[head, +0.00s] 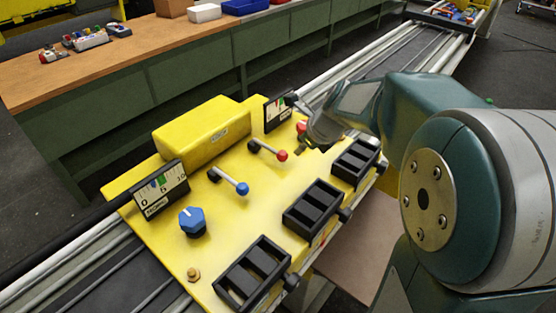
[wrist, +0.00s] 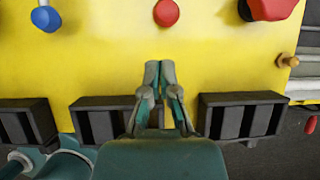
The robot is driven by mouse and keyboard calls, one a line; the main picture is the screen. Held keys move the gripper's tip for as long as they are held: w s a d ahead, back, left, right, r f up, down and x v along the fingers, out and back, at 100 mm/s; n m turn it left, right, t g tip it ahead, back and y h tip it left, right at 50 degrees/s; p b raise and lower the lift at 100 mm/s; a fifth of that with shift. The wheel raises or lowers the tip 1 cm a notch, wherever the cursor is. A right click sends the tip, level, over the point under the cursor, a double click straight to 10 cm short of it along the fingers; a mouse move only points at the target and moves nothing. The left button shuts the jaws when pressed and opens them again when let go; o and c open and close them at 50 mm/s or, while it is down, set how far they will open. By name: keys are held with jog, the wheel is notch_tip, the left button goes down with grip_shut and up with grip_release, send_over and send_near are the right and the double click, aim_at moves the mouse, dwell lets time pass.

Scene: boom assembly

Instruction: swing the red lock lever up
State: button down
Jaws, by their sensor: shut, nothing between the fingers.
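The red lock lever (head: 282,155) is a thin rod with a red ball at its end, on the yellow panel (head: 240,240). Its rod leans to the right from a dark pivot. The red ball (wrist: 166,12) also shows at the top edge of the wrist view, where the rod is out of sight. My gripper (head: 299,150) is just right of the red ball in the head view. In the wrist view my gripper (wrist: 159,64) points at the panel below the ball, fingertips together and empty, with a gap to the ball.
A blue-ball lever (head: 242,188) and a blue knob (head: 192,222) stand nearer on the panel. A red knob (wrist: 270,8) is right of the ball in the wrist view. Black slotted blocks (head: 314,208) line the panel's right edge. A yellow box (head: 202,130) stands behind the levers.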

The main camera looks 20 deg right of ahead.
send_over(287, 166)
jog(key=s+d, duration=0.2)
jog(key=s, duration=0.1)
jog(key=f, duration=0.5)
jog(key=shift+w+d+f, duration=0.15)
jog(key=shift+d+f, duration=0.05)
jog(key=shift+f, duration=0.1)
jog(key=a+f, duration=0.1)
jog(key=w+a+f, duration=0.1)
jog(key=a+f, duration=0.1)
jog(key=shift+w, duration=0.25)
jog(key=shift+d, duration=0.7)
jog(key=shift+a+r, duration=0.3)
jog(key=shift+a, duration=0.15)
jog(key=shift+g, duration=0.3)
jog(key=shift+d+r, duration=0.25)
